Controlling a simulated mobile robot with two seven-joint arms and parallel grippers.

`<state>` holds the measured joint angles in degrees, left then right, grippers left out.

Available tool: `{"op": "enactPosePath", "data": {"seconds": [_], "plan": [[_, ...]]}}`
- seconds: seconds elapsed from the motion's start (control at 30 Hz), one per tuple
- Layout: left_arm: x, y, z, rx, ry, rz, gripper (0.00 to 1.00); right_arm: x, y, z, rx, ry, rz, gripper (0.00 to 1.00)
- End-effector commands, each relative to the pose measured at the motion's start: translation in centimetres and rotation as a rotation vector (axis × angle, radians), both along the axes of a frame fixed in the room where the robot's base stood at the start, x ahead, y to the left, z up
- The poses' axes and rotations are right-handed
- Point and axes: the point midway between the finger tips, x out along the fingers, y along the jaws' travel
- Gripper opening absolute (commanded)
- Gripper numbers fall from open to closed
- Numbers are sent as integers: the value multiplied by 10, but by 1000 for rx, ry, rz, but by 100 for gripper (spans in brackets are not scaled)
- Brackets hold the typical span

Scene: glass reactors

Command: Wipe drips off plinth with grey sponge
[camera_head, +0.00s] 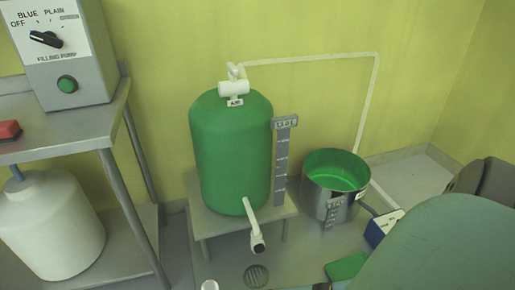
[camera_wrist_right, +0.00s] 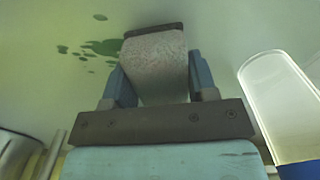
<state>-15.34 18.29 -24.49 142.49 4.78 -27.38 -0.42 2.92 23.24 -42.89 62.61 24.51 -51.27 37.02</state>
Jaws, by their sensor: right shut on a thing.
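The grey speckled sponge (camera_wrist_right: 155,58) has a dark strip along its far edge. My right gripper (camera_wrist_right: 153,85) is shut on it, with a blue finger on each side. Green drips (camera_wrist_right: 95,50) lie on a pale surface (camera_wrist_right: 50,90) to the left of the sponge in the right wrist view. I cannot tell whether the sponge touches that surface. In the head view my right arm covers the lower right, and the right gripper, sponge and drips are hidden. My left gripper is in neither view.
A green vessel (camera_head: 230,150) with a white spout stands on a grey stand (camera_head: 210,222). A metal pot (camera_head: 330,205) with green inside stands to its right. Beside my arm are a blue-and-white object (camera_head: 383,228) and a green block (camera_head: 345,267). A control box (camera_head: 65,60) stands at left.

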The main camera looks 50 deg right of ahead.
Motion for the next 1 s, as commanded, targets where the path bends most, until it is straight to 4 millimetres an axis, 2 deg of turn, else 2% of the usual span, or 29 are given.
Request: {"op": "enactPosePath", "data": {"seconds": [0.77, 1.0], "plan": [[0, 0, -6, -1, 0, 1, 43, 0, 0, -14, 0, -1, 0, 16], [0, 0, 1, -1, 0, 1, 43, -6, -12, -12, -1, 1, -1, 16]]}}
